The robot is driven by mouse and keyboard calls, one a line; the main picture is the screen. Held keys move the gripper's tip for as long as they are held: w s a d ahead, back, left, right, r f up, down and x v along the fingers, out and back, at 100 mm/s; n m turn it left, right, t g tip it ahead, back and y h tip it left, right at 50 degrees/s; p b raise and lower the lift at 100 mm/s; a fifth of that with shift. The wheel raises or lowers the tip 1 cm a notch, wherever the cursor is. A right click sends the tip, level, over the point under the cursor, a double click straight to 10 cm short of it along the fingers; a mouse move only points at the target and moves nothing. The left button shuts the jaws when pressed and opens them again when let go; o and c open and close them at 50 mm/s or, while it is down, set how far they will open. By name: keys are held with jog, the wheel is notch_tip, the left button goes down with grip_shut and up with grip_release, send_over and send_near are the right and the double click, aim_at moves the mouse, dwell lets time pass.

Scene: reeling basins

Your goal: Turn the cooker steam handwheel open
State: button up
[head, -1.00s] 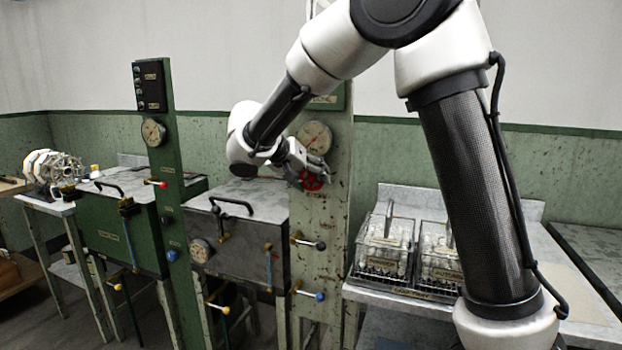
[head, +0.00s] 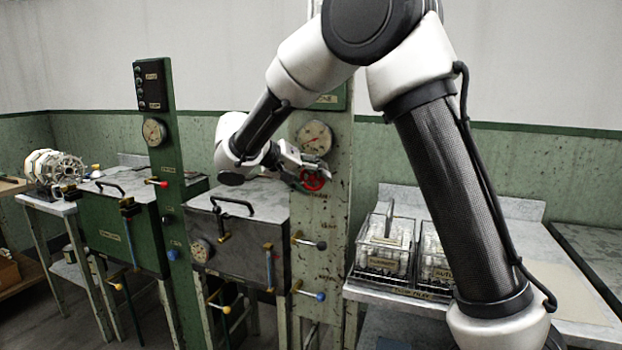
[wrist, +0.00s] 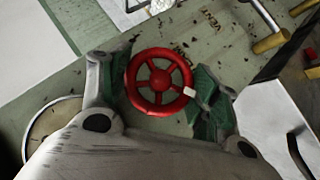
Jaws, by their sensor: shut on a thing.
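The red handwheel (head: 314,182) is on the pale green, chipped post, below a round gauge (head: 314,138). In the wrist view the handwheel (wrist: 147,57) is a spoked red ring with a red hub and a small white mark on its right rim. My gripper (head: 308,170) reaches it from the left in the head view. In the wrist view the green-padded fingers of my gripper (wrist: 161,84) stand on the left and right of the rim, shut on the wheel. The fingers hide part of the wheel in the head view.
A grey lidded basin (head: 240,265) stands left of the post, with blue and black tap knobs at its right. A green basin (head: 118,235) is farther left. Wire baskets of glassware (head: 385,243) stand on the right bench. Clear wall rises behind.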

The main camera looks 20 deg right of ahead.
jog(key=o, duration=1)
jog(key=shift+a+r, duration=0.1)
jog(key=v, duration=1.1)
jog(key=shift+s+a+r, duration=0.1)
jog(key=shift+a+r, duration=0.15)
jog(key=shift+a, duration=0.05)
jog(key=shift+d+f, duration=0.1)
